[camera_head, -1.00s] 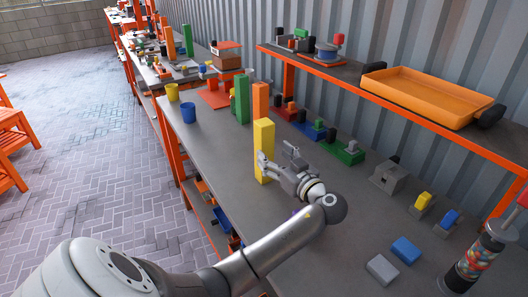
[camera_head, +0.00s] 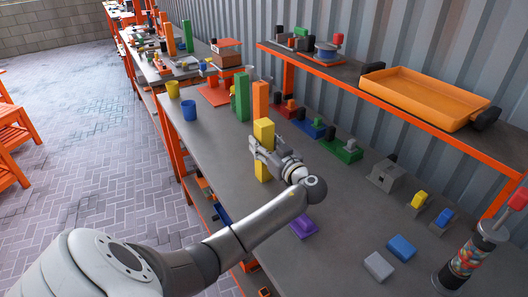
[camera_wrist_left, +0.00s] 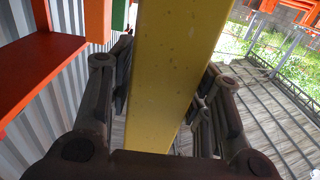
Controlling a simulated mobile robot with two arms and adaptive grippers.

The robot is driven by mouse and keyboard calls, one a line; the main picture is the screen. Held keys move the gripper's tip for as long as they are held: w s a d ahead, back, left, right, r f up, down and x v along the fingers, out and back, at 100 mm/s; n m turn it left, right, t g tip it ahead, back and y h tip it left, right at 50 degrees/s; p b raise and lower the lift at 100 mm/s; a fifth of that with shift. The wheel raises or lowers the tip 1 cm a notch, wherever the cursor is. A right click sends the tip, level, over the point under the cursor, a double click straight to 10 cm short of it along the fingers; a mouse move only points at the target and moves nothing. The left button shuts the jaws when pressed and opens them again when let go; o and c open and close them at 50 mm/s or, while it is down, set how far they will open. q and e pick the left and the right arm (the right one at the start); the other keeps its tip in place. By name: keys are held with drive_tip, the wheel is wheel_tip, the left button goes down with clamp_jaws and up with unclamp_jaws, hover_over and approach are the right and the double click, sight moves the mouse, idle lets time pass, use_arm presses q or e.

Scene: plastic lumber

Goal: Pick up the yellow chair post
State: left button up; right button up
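The yellow chair post (camera_head: 263,130) stands upright on the workbench, near its left edge. My left gripper (camera_head: 262,152) is at the post's upper half, with one finger on each side of it. In the left wrist view the post (camera_wrist_left: 170,70) runs between the two fingers (camera_wrist_left: 166,95). The finger pads lie close along its sides. I cannot tell whether both pads touch it. The gripper hides part of the post's middle in the head view. My right gripper is not in view.
An orange post (camera_head: 260,100) and a green post (camera_head: 242,97) stand just behind. A purple piece (camera_head: 303,227) lies near the arm. An orange tray (camera_head: 425,93) sits on the raised shelf.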

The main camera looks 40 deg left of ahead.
use_arm(q)
drive_tip(key=c, duration=0.7)
drive_tip(key=shift+c, duration=0.6)
drive_tip(key=shift+r, duration=0.15)
